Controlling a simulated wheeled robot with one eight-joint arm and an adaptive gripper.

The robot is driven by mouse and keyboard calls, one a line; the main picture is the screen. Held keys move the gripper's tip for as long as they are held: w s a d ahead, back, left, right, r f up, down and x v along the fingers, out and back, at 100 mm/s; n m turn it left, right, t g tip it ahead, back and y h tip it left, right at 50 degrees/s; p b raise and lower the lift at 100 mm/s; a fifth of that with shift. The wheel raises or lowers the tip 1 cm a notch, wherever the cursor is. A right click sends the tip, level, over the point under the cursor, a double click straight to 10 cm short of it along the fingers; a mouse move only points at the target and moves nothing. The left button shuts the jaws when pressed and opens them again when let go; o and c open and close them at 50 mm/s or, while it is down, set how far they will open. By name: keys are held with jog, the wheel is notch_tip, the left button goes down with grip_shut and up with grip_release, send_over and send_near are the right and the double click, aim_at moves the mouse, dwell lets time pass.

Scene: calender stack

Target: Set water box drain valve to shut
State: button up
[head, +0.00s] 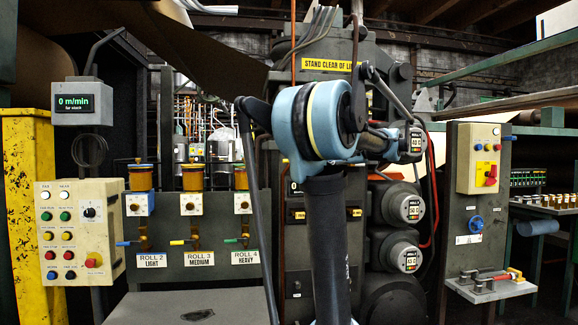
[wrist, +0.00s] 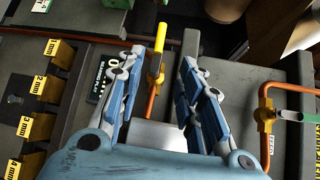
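In the wrist view a valve with a yellow lever (wrist: 160,42) sits on a copper-coloured pipe (wrist: 151,100). The lever lies roughly in line with the pipe. A second valve with a green lever (wrist: 294,115) stands on another copper pipe at the right, by a FEED label. No readable label names the water box drain, so I cannot tell for sure which valve it is. My gripper (wrist: 168,62) is open and empty, its two blue-grey fingers on either side of the yellow-levered valve. Contact is not visible. In the head view my arm hides the gripper.
Yellow blocks marked in millimetres (wrist: 44,88) line the left of the wrist view. The head view shows a grey panel with roll levers (head: 195,235), a button box (head: 80,232), stacked rolls (head: 403,203) and a right-hand post with a blue handwheel (head: 475,224).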

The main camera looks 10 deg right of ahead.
jog(key=x, duration=1.7)
jog(key=shift+a, duration=0.1)
grip_shut()
